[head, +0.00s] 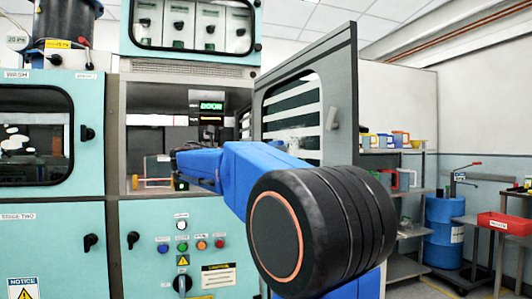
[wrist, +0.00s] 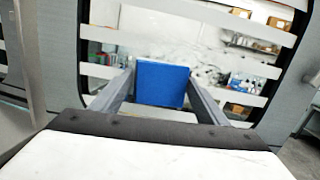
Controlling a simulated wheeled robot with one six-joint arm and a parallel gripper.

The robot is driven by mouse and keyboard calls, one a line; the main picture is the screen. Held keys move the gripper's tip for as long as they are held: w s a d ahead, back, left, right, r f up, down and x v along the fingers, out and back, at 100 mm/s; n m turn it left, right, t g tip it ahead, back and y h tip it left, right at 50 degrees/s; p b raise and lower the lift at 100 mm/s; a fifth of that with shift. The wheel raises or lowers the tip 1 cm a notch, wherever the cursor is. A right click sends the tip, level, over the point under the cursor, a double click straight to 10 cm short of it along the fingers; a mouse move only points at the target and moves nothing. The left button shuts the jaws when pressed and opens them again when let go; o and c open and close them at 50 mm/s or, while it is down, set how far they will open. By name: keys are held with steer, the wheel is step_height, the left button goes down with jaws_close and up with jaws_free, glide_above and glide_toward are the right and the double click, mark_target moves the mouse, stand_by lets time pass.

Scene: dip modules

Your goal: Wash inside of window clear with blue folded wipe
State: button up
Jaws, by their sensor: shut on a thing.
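The blue folded wipe (wrist: 162,84) is held between the two fingers of my gripper (wrist: 160,88) in the wrist view. It is in front of the striped window (wrist: 150,18) of the open door. I cannot tell whether it touches the pane. In the head view the window (head: 306,90) is in the grey door (head: 342,85), swung open at the right of the cabinet. A whitish, smeary patch shows low on the pane, partly behind my arm. Whitish haze and grey specks also show around the wipe in the wrist view. My gripper and the wipe cannot be made out in the head view.
The teal cabinet (head: 225,210) has an open bay left of the door, with small items inside. Another window (head: 30,140) with white marks is at the far left. Shelves with jugs (head: 400,138), a blue drum (head: 443,230) and a red bin (head: 503,224) stand at right.

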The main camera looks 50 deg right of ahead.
mark_target(279, 142)
steer(key=shift+s+a, duration=0.8)
steer(key=shift+s, duration=1.5)
steer(key=shift+s+a, duration=0.75)
steer(key=shift+s, duration=1.5)
steer(key=shift+s+a, duration=0.8)
steer(key=shift+s, duration=1.5)
steer(key=shift+d, duration=0.1)
